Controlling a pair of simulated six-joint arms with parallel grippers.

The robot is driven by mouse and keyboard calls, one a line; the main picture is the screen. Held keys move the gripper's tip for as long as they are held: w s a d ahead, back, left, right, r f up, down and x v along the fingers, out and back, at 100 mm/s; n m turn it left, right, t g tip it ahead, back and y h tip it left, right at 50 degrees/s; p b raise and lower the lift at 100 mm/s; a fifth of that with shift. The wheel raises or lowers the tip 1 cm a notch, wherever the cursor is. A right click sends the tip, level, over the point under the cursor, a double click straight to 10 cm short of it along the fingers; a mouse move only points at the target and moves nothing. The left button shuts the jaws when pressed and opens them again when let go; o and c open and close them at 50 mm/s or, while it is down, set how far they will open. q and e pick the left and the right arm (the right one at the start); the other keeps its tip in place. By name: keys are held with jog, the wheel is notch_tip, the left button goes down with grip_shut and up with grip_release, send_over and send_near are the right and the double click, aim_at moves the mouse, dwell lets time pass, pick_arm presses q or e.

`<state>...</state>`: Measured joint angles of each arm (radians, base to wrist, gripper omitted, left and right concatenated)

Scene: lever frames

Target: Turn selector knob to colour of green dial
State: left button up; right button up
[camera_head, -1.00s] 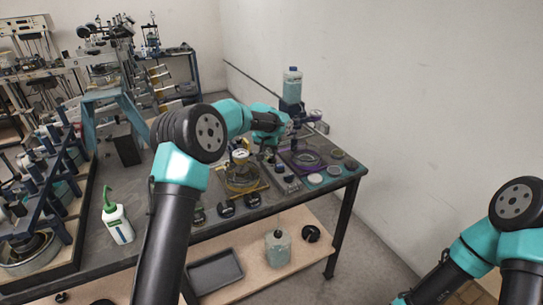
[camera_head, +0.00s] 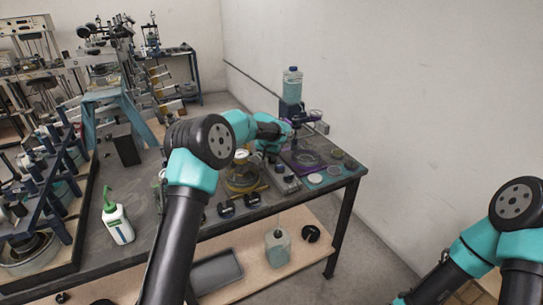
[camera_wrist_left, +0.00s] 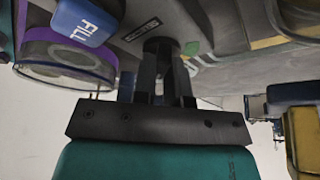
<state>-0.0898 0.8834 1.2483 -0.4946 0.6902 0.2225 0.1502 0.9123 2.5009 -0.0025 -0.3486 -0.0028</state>
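My left gripper (camera_wrist_left: 165,85) points at a dark panel (camera_wrist_left: 135,25) in the left wrist view. Its two fingers stand apart beside a dark round knob (camera_wrist_left: 160,44); I cannot tell whether they press on it. A small green patch (camera_wrist_left: 192,48) lies just right of the knob. In the head view my left gripper (camera_head: 272,143) is over the right part of the bench, partly hidden by its own arm. Dark dials (camera_head: 226,208) sit at the bench's front edge. I cannot tell which dial is green. My right gripper is out of view.
A blue block marked FILL (camera_wrist_left: 85,20) and a purple-rimmed dish (camera_wrist_left: 65,60) are left of the gripper in the wrist view. A pump with a clear bottle (camera_head: 291,85) stands behind. A white bottle (camera_head: 117,224) with green spout stands on the bench's left.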

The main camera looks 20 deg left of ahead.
pick_arm(q)
grip_shut()
jog(key=shift+f+n, duration=0.1)
jog(key=shift+n, duration=0.3)
jog(key=n+y, duration=0.1)
jog(key=n, duration=0.1)
jog(key=n+y, duration=0.1)
jog(key=n, duration=0.2)
jog(key=shift+d+n+g, duration=0.1)
jog(key=shift+n+g, duration=0.2)
jog(key=n+y, duration=0.1)
jog(key=n, duration=0.2)
jog(key=n+g+y, duration=0.1)
jog(key=n, duration=0.2)
jog(key=shift+d+f+g, duration=0.1)
jog(key=shift+g, duration=0.2)
jog(key=n+g, duration=0.1)
jog(key=n, duration=0.3)
jog(key=shift+w+y, duration=0.1)
jog(key=shift+y, duration=0.3)
jog(key=shift+n+g, duration=0.8)
jog(key=shift+n, duration=0.9)
